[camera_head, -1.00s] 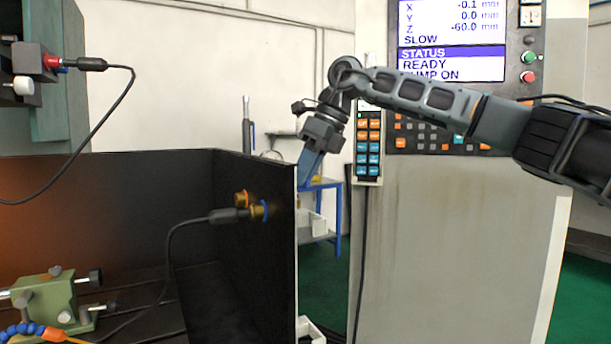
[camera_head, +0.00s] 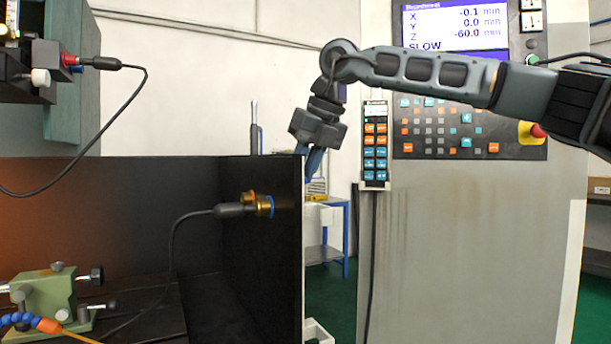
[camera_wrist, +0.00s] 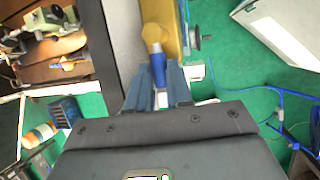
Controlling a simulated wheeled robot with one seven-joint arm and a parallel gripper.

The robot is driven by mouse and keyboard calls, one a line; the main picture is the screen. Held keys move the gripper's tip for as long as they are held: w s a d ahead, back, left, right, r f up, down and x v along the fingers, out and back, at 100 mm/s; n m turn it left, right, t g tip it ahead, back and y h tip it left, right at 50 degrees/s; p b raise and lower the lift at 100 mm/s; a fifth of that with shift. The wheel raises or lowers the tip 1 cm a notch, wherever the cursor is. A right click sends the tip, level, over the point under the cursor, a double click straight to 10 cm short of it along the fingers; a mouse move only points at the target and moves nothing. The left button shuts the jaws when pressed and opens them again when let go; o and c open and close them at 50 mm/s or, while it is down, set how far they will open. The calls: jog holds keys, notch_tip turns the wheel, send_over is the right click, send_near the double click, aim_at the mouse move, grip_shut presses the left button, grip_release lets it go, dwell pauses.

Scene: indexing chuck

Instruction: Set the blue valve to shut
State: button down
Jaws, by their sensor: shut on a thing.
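The blue valve (camera_wrist: 157,66) shows in the wrist view as a blue handle on a brass-yellow fitting (camera_wrist: 160,22). My gripper (camera_wrist: 159,85) is shut on this handle, with one blue-grey finger on each side of it. In the head view my gripper (camera_head: 314,163) points down just past the right edge of the black enclosure wall. The valve cannot be made out in the head view. The valve's marking and stop positions are not readable.
The black enclosure wall (camera_head: 262,285) stands close to the left of my gripper. A button pendant (camera_head: 375,145) hangs on the machine cabinet (camera_head: 470,240) to the right. A blue-framed bench (camera_head: 346,235) stands behind. A dark cable runs to a connector (camera_head: 232,209) on the wall.

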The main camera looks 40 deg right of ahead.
dwell(0.4)
jog(key=c, duration=1)
grip_release()
jog(key=shift+c, duration=0.2)
jog(key=shift+a, duration=0.1)
jog(key=shift+a, duration=0.1)
jog(key=shift+r, duration=0.1)
